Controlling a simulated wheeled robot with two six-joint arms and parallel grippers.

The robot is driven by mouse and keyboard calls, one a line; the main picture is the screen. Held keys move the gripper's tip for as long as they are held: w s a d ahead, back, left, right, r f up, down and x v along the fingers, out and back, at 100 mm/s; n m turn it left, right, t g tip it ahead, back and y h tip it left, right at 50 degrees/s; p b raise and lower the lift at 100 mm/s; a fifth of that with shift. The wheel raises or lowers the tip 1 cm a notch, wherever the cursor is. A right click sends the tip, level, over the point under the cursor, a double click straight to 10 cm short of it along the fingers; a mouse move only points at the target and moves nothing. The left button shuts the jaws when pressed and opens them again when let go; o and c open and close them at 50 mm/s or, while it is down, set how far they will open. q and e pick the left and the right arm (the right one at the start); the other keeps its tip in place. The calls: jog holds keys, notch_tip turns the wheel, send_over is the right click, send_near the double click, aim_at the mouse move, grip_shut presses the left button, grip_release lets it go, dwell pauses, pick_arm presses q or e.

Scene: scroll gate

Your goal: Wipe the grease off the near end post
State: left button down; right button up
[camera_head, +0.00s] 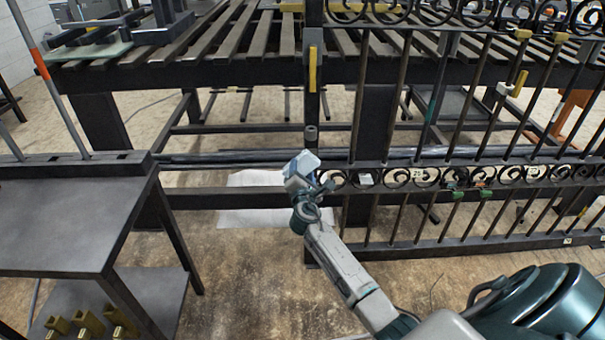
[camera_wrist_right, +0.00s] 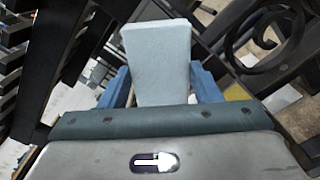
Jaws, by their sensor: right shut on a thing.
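The near end post (camera_head: 314,18) is the dark upright at the left end of the scroll gate in the head view. My right gripper (camera_head: 307,178) is in front of the post's middle part, beside the row of scrolls. It is shut on a pale blue pad (camera_head: 303,163). In the right wrist view the pad (camera_wrist_right: 158,60) stands up between the blue fingers (camera_wrist_right: 158,88). I cannot tell whether the pad touches the post. No grease can be made out, and the gripper and pad hide part of the post. My left gripper is not in view.
The gate's scroll row (camera_head: 455,176) and bars run to the right of the post. A slatted dark table (camera_head: 220,75) stands behind it. A dark side table (camera_head: 60,225) is at the left. A white sheet (camera_head: 250,215) lies on the floor; the floor before it is clear.

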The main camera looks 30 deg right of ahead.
jog(key=shift+d, duration=0.1)
jog(key=shift+s+d+p, duration=0.45)
jog(key=shift+s+d, duration=0.35)
jog(key=shift+d, duration=0.25)
jog(key=s+d, duration=0.1)
jog(key=d, duration=0.2)
jog(key=shift+s+p, duration=0.3)
jog(key=shift+s, duration=0.1)
jog(key=shift+a, duration=0.1)
